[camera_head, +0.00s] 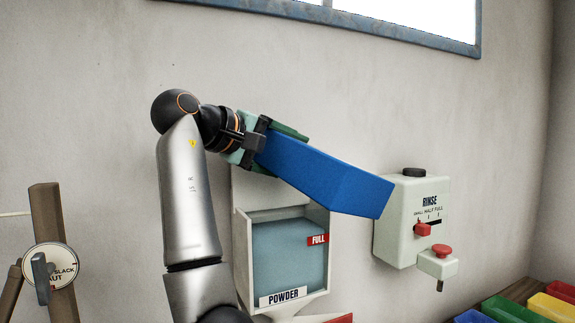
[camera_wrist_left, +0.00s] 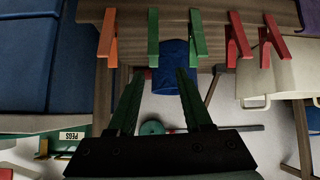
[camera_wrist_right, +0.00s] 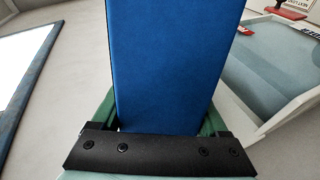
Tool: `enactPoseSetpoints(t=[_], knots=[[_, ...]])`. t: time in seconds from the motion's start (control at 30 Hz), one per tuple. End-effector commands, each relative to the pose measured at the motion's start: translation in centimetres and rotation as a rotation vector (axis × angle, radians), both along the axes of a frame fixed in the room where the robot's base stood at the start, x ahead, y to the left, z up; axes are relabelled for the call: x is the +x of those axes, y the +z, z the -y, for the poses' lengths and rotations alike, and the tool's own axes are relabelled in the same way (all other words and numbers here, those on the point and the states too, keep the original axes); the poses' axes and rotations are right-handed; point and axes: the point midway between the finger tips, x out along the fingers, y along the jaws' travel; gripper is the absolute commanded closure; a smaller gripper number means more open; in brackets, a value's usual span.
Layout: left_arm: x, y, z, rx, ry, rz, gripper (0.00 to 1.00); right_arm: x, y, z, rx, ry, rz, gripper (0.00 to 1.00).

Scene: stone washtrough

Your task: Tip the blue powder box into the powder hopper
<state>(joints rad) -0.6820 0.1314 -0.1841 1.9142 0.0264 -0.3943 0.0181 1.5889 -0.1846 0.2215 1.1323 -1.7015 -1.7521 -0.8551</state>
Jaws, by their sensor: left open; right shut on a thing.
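The blue powder box (camera_head: 325,177) is a long plain blue block, tilted with its far end lower and to the right. My right gripper (camera_head: 262,143) is shut on its upper left end; the right wrist view shows the box (camera_wrist_right: 170,65) between the fingers (camera_wrist_right: 160,128). The powder hopper (camera_head: 240,262), labelled POWDER with a red FULL mark, is on the wall below the box; its pale tray also shows in the right wrist view (camera_wrist_right: 285,115). Whether powder is leaving the box I cannot tell. My left gripper (camera_wrist_left: 157,95) is open and empty, seen only in its wrist view.
A RINSE dispenser (camera_head: 402,225) with red knobs is on the wall beside the box's low end. Coloured bins (camera_head: 515,308) stand at lower right. A wooden post with a dial (camera_head: 50,270) is at left. Orange, green and red pegs (camera_wrist_left: 195,35) hang near my left gripper.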

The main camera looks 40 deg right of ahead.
Motion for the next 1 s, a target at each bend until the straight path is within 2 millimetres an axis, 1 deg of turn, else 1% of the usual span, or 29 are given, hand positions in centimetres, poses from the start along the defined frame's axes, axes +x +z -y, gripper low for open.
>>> enactPoseSetpoints(t=[0.03, 0.1, 0.37, 0.6, 0.83, 1.0], knots=[[0.0, 0.0, 0.0, 0.0, 0.0, 0.0, 0.5, -0.1, 0.6, 0.0, -0.004, 0.001, 0.03, 1.0], [0.0, 0.0, 0.0, 0.0, 0.0, 0.0, 0.5, -0.2, 1.2, 0.0, -0.008, 0.0, 0.068, 1.0], [0.0, 0.0, 0.0, 0.0, 0.0, 0.001, 0.5, -0.3, 2.3, -0.1, -0.014, 0.001, 0.145, 1.0], [0.1, 0.1, 0.0, 0.0, -0.001, 0.003, 0.5, -0.6, 4.1, -0.1, -0.027, 0.001, 0.275, 1.0], [0.2, 0.1, 0.0, 0.0, -0.001, 0.003, 0.5, -0.8, 5.2, -0.1, -0.035, 0.001, 0.365, 1.0], [0.2, 0.1, 0.0, 0.0, -0.001, 0.003, 0.5, -1.1, 6.3, -0.1, -0.045, 0.001, 0.472, 1.0]])
